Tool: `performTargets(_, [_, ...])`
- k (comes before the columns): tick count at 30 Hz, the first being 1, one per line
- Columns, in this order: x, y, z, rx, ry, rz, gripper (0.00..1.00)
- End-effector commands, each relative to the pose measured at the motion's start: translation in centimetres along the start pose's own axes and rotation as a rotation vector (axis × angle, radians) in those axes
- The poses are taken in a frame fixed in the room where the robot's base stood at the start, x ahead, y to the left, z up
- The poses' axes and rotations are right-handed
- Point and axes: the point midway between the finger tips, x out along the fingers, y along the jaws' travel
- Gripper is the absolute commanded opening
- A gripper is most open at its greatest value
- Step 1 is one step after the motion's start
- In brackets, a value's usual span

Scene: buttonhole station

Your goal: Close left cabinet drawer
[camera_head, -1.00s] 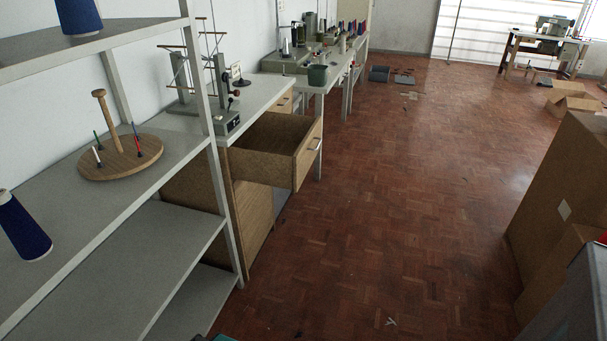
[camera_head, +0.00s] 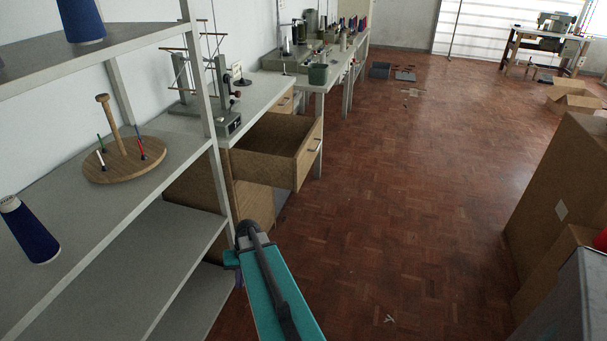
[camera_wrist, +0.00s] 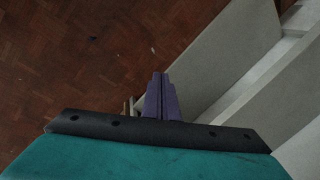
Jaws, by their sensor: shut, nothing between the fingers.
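The left cabinet drawer (camera_head: 296,158) is a wooden drawer with a small metal handle on its front. It stands pulled well out from under the grey worktop in the head view, with its empty inside showing. The cabinet body (camera_head: 250,205) below it is partly hidden by the shelf post. My gripper shows in the wrist view as purple fingers (camera_wrist: 161,98), shut and empty, beside the grey shelves. In the head view my teal arm rises from the bottom, below and nearer than the drawer. It does not touch the drawer.
A grey shelf rack (camera_head: 160,235) stands close on the left, holding a wooden spool stand (camera_head: 125,165) and a blue thread cone (camera_head: 30,232). Cardboard boxes (camera_head: 560,200) stand on the right. The parquet floor (camera_head: 400,190) between is mostly clear.

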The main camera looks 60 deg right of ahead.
Motion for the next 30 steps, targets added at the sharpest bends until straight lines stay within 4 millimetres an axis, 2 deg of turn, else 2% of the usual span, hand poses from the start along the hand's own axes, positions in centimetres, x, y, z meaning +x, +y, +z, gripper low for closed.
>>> performTargets(1, [-1.9,1.1,-1.7,0.027,0.032,-0.011,0.0])
performTargets(6, [-7.5,4.9,-6.0,0.106,0.131,-0.044,0.0])
performTargets(11, [-13.2,8.9,-9.4,0.178,0.226,-0.069,0.0])
performTargets(15, [-18.7,12.9,-11.8,0.238,0.312,-0.085,0.0])
performTargets(24, [-31.0,21.9,-14.6,0.354,0.496,-0.102,0.0])
performTargets(27, [-34.4,24.4,-14.8,0.383,0.547,-0.103,0.0])
performTargets(30, [-36.9,26.2,-14.8,0.402,0.582,-0.102,0.0])
